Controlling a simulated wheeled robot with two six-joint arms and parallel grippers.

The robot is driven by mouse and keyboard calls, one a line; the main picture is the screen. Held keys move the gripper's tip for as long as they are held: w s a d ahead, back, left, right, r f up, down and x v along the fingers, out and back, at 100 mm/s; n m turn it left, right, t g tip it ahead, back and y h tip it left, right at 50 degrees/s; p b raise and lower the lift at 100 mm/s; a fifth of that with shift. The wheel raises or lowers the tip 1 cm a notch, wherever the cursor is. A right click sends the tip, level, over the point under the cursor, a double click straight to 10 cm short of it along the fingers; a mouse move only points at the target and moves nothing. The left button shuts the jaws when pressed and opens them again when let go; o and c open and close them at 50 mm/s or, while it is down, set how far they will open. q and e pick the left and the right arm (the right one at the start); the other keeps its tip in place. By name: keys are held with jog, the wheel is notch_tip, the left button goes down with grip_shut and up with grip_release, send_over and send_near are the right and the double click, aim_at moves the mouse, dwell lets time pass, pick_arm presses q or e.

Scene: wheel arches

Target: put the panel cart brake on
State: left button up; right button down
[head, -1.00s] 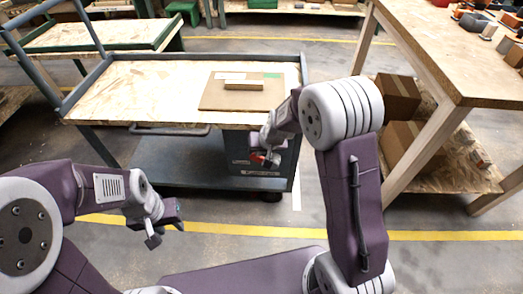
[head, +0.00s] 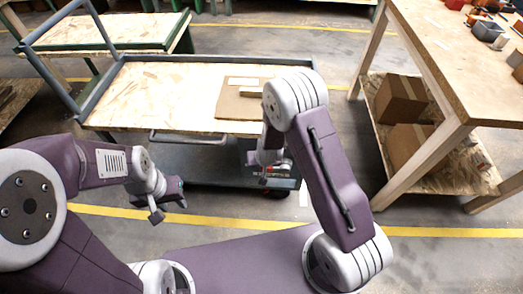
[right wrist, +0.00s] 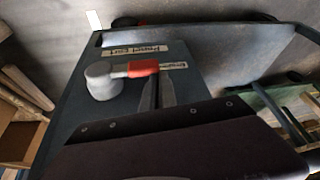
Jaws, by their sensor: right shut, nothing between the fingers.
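The panel cart (head: 160,92) stands in front of me, with a chipboard deck, a grey frame and a lower shelf. In the right wrist view, its dark end panel (right wrist: 85,125) bears a brake lever (right wrist: 143,69) with a red band and a round grey knob (right wrist: 104,82). A "Panel cart" label is beside the lever. My right gripper (head: 266,165) is at the cart's near right corner. In the wrist view its fingers (right wrist: 158,92) are together and empty, just beside the red band; I cannot tell whether they touch it. My left gripper (head: 167,199) is open and empty before the cart.
Another cart (head: 105,32) is behind at left. The floor by the yellow line (head: 105,211) is clear.

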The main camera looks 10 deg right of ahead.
jog(key=shift+s+a+f, duration=0.15)
jog(key=shift+s+f, duration=0.4)
jog(key=shift+f, duration=0.1)
jog(key=a+r+p, duration=0.9)
jog(key=p, duration=0.1)
jog(key=shift+s, duration=0.25)
jog(key=shift+r, duration=0.1)
dwell(0.3)
